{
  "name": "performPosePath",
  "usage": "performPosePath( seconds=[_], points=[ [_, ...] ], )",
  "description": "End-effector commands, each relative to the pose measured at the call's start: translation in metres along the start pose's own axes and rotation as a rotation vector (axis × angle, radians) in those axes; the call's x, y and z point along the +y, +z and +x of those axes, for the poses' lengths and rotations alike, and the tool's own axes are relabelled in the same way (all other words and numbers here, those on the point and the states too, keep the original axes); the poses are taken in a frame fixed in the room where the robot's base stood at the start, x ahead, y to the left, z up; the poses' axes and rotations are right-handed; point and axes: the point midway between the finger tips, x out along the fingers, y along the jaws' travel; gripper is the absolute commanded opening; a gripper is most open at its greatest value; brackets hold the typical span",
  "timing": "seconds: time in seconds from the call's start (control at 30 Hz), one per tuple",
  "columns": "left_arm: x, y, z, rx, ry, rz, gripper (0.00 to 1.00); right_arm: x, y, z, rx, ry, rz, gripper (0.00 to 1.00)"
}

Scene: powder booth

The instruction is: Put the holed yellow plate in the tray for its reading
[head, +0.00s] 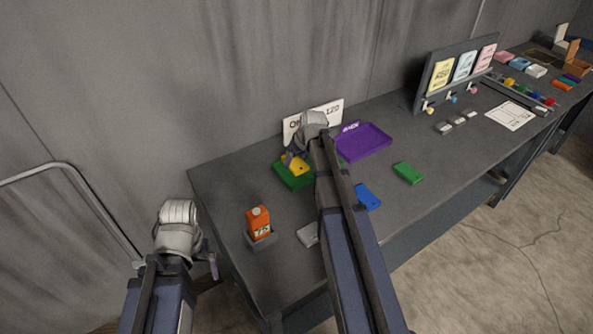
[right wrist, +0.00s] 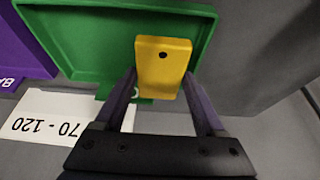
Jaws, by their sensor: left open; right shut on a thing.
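The yellow plate (right wrist: 163,75) has one dark hole near one end. My right gripper (right wrist: 164,88) is shut on it and holds it over the green tray (right wrist: 85,60). In the head view, the yellow plate (head: 298,167) shows at the green tray (head: 293,181), partly hidden by my right gripper (head: 290,158). I cannot tell whether the plate touches the tray floor. A purple tray (head: 375,149) stands to the right. An orange meter (head: 257,218) stands upright in a grey holder, its display appearing to read 75. My left gripper (head: 211,266) is open and empty off the bench's left end.
A green block (head: 408,172) and a blue block (head: 368,197) lie near the front edge. A rack (head: 455,75) with colored cards stands farther right.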

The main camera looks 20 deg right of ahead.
Motion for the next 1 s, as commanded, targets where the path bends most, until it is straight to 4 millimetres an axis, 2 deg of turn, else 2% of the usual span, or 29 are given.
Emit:
performPosePath(
  seconds=[0.3, 0.73, 0.77, 1.0],
  points=[
    [0.004, -0.002, 0.037, 0.0, 0.0, 0.0, 1.0, 0.0, 0.014, 0.034, 0.0, 0.0, 0.0, 0.04],
    [0.004, -0.002, 0.04, 0.0, 0.0, 0.0, 1.0, 0.0, 0.015, 0.037, 0.0, 0.0, 0.0, 0.04],
    [0.004, -0.002, 0.04, 0.0, 0.0, 0.0, 1.0, 0.0, 0.015, 0.037, 0.0, 0.0, 0.0, 0.73],
    [0.004, -0.002, 0.038, 0.0, 0.0, 0.0, 1.0, 0.0, 0.015, 0.036, 0.0, 0.0, 0.0, 1.0]
  ],
)
